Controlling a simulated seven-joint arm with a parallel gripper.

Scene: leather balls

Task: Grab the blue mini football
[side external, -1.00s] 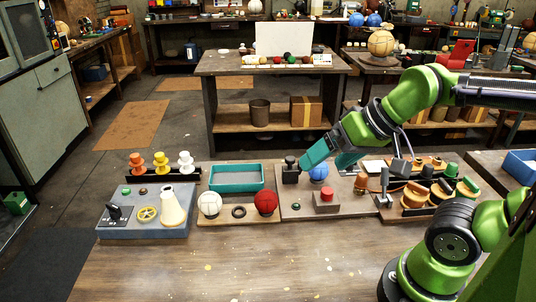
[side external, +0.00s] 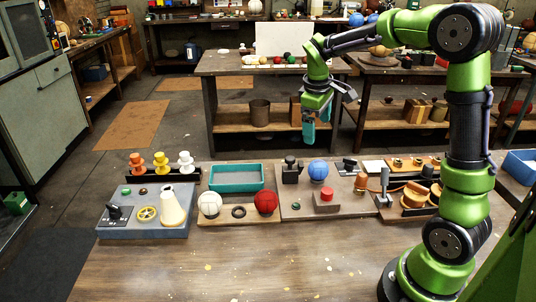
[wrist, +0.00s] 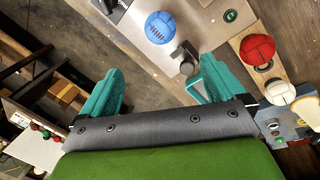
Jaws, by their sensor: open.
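The blue mini football (side external: 318,171) sits on the grey board on the bench, just right of a dark block with a knob. It also shows in the wrist view (wrist: 160,28), beyond my fingertips near the top, fully visible. My gripper (side external: 308,128) is raised above and behind the ball, pointing down, clear of it. In the wrist view the two teal fingers (wrist: 160,80) are spread wide with nothing between them.
A red ball (side external: 266,202) and a white ball (side external: 209,204) sit on a wooden board left of the grey board. A red button box (side external: 326,200) stands in front of the blue ball. A teal tray (side external: 236,178) lies behind the red and white balls. The bench front is clear.

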